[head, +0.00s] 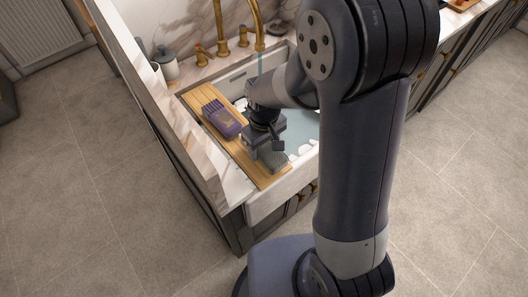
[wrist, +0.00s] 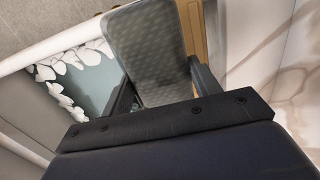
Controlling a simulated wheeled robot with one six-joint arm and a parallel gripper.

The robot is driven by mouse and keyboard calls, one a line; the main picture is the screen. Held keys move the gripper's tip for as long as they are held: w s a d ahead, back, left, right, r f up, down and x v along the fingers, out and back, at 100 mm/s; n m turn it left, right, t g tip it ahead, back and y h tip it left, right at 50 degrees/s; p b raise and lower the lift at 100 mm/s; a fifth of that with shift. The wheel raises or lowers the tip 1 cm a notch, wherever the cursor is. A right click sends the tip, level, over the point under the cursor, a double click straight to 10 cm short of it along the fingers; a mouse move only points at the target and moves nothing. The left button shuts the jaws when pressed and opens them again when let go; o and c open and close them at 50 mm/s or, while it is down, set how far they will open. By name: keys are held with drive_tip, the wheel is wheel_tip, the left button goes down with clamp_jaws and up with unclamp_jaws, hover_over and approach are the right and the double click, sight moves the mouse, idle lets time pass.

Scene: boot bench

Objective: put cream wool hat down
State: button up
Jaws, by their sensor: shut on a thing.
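My gripper (head: 270,150) is over the wooden board that lies across the sink. It is shut on a grey-green block with a faint dotted pattern (head: 273,159). In the wrist view, the patterned block (wrist: 150,50) stands between the two fingers of my gripper (wrist: 162,92) and juts out past them. The block is above or on the near end of the board; I cannot tell whether it touches. I see no cream wool hat in either view.
The white sink (head: 272,203) holds bluish water with white patches. A marble ledge (head: 190,140) rises at left.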

sight(264, 153)
drive_tip(key=shift+f, duration=1.55)
drive_tip(key=shift+f, duration=0.1)
drive_tip(key=o, duration=1.1)
drive_tip(key=shift+c, duration=0.2)
wheel_tip(264, 153, up, 12)
drive_tip(key=shift+r, duration=0.15)
